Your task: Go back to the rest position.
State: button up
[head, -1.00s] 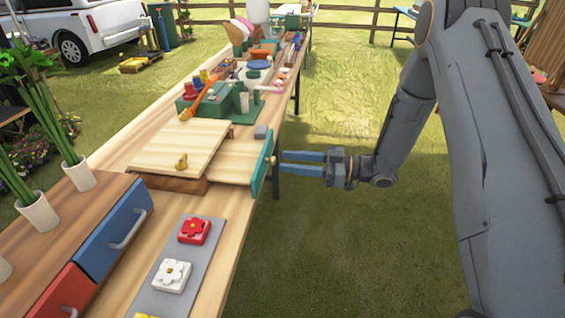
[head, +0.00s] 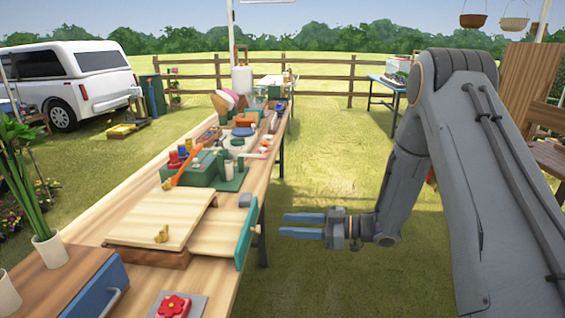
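My gripper (head: 303,225) is at the right of the long wooden table (head: 225,278), over the grass. Its two blue fingers point left and stand apart with an empty gap between them. The fingertips are a little right of the teal front (head: 244,238) of a pulled-out wooden drawer (head: 212,230), and they look apart from it. My arm is bent, with the forearm rising to the upper right.
A wooden box lid (head: 160,218) with a small knob lies beside the drawer. A red flower block (head: 174,305) and a blue drawer unit (head: 100,292) are at the front left. Green holders (head: 205,170) stand farther back. Grass (head: 335,150) right of the table is clear.

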jog(key=w+d+r+m+t+h, duration=0.2)
jog(key=w+d+m+t+h, duration=0.4)
jog(key=d+h, duration=0.25)
jog(key=s+d+m+g+h, duration=0.1)
jog(key=s+d+m+h, duration=0.2)
jog(key=d+h, duration=0.2)
jog(key=s+d+r+m+g+h, duration=0.1)
jog(key=s+m+g, duration=0.2)
jog(key=s, duration=1.2)
jog(key=s+r+m+g+h, duration=0.1)
jog(key=s+g, duration=0.5)
jog(key=s, duration=0.9)
jog(key=m+h, duration=0.1)
jog(key=m, duration=0.1)
jog(key=shift+d+r+m, duration=0.2)
jog(key=shift+d+m, duration=0.1)
jog(key=shift+d, duration=0.1)
jog(key=shift+w, duration=0.1)
